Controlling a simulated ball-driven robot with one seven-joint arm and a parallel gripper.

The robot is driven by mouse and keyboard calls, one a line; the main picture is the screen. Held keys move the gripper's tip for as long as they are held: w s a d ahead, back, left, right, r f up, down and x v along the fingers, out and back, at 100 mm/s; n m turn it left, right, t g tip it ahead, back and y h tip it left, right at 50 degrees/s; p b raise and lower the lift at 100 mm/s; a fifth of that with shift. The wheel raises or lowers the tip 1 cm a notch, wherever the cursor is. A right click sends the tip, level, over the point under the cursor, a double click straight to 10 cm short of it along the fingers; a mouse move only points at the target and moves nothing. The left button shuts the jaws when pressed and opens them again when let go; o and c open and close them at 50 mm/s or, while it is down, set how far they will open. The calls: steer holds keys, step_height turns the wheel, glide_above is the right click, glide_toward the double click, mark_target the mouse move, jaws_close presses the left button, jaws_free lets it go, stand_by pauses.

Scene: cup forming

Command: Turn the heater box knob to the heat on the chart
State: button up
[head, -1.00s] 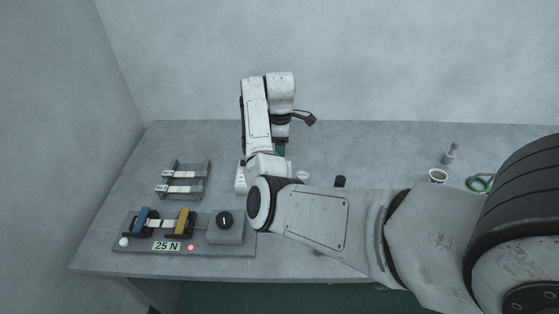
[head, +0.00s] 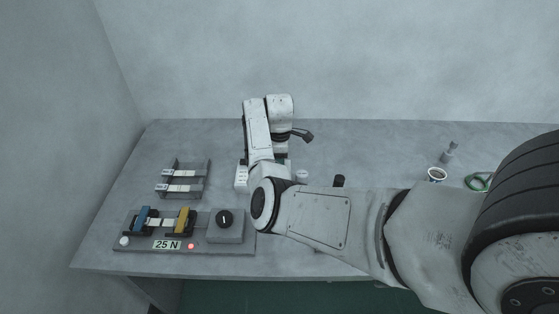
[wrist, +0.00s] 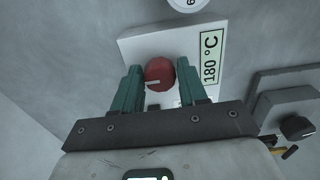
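The heater box (wrist: 140,47) is white with a round red knob (wrist: 159,72) that has a pale pointer mark. Its green display (wrist: 210,57) reads 180 °C. My gripper (wrist: 158,66) is open, with one green finger on each side of the red knob and narrow gaps visible; whether either finger touches it I cannot tell. In the head view, a white box end with small markings (head: 241,177) shows beside my arm, and my arm hides the knob and fingers. I cannot make out a chart with a heat value in these views.
A grey tester (head: 135,244) with a black knob (head: 225,218), a "25 N" label and a lit red lamp stands front left. A rack (head: 183,180) is behind it. A cup (head: 437,174) and a green ring (head: 478,182) lie at the right.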

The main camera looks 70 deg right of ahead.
steer(key=c, duration=0.7)
steer(key=shift+o, duration=0.2)
steer(key=m+p, duration=0.1)
steer(key=m, duration=0.4)
steer(key=shift+r+p, duration=0.1)
steer(key=shift+p, duration=0.25)
steer(key=m, duration=0.6)
steer(key=shift+p, duration=0.35)
steer(key=m, duration=1.2)
steer(key=shift+w+m, duration=0.1)
steer(key=shift+m, duration=0.2)
